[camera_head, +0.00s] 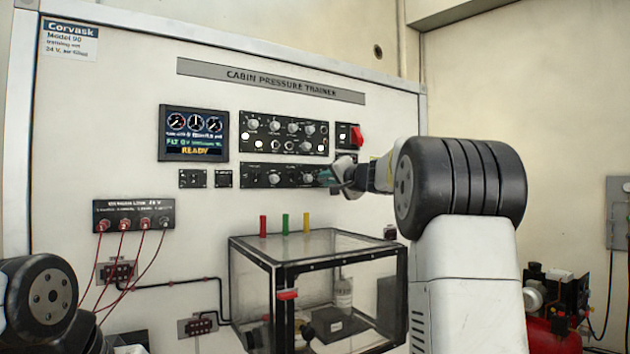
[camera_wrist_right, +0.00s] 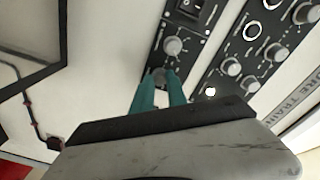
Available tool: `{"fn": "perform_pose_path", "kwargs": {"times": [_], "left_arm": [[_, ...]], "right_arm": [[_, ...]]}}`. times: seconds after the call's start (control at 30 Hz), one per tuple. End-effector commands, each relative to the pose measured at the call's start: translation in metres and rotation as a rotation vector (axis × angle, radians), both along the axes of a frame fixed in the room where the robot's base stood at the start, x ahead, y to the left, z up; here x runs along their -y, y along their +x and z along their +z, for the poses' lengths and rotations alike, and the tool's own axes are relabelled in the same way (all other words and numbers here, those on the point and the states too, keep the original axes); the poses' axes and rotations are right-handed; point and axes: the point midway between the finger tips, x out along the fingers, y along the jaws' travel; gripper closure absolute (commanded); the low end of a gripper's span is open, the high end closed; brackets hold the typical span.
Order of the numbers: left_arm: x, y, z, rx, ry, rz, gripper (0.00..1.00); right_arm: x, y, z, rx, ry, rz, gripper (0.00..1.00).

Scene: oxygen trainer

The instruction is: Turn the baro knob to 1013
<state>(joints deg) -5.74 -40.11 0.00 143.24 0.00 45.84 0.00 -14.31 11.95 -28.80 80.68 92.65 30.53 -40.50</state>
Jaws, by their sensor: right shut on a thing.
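The lower control panel (camera_head: 262,176) is a dark strip with several grey knobs under the larger upper panel. My right gripper (camera_head: 331,177) is at its right end. In the right wrist view its two teal fingers (camera_wrist_right: 160,90) are shut on a knob (camera_wrist_right: 159,74), whose face is partly hidden between them. Another grey knob (camera_wrist_right: 173,46) sits beside it on the panel, clear of the fingers. The labels are too small to read, so I cannot tell which is the baro knob or its setting. My left gripper is out of view.
A display (camera_head: 194,133) with dials shows READY; its small text is unreadable. The upper knob panel (camera_head: 284,134) and a red switch (camera_head: 356,136) are close above the gripper. A clear box (camera_head: 318,246) stands below. Red cables (camera_head: 122,262) hang at left.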

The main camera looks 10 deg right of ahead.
Motion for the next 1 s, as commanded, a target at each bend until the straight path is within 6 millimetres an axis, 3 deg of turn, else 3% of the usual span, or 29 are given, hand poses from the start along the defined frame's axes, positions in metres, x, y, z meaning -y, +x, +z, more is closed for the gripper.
{"fn": "perform_pose_path", "kwargs": {"times": [0.37, 1.0], "left_arm": [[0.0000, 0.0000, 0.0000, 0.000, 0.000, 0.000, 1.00], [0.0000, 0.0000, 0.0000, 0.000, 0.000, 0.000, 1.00]], "right_arm": [[0.0011, 0.0001, -0.0004, -0.039, 0.104, -0.001, 1.00], [0.0010, 0.0005, 0.0005, -0.235, 0.644, -0.001, 1.00]]}}
